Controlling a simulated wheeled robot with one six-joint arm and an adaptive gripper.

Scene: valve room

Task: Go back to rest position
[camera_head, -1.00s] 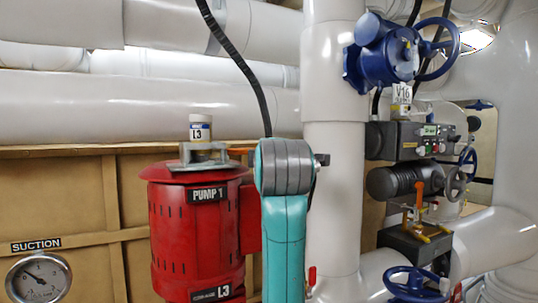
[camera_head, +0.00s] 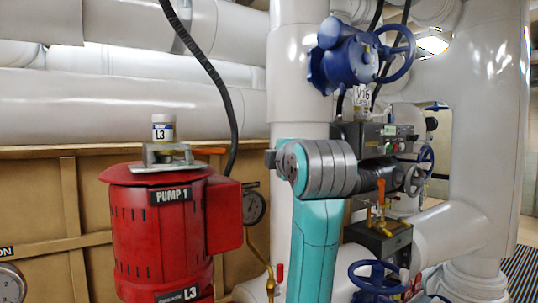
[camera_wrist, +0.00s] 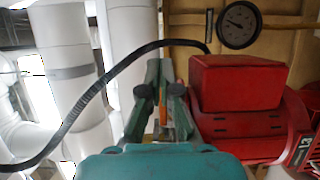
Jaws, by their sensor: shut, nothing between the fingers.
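My gripper (camera_wrist: 160,92) shows in the wrist view with its green fingers and dark pads. It is shut with nothing held. The red pump body (camera_wrist: 238,85) is to its right there, and I cannot tell the exact gap. In the head view my teal arm with its grey joint (camera_head: 320,168) stands right of the red PUMP 1 (camera_head: 160,235), in front of a white vertical pipe (camera_head: 298,60). My fingers cannot be made out in the head view.
A blue valve (camera_head: 345,57) and a grey control box (camera_head: 372,138) are at the right. A dark gauge (camera_head: 254,207) sits between pump and arm.

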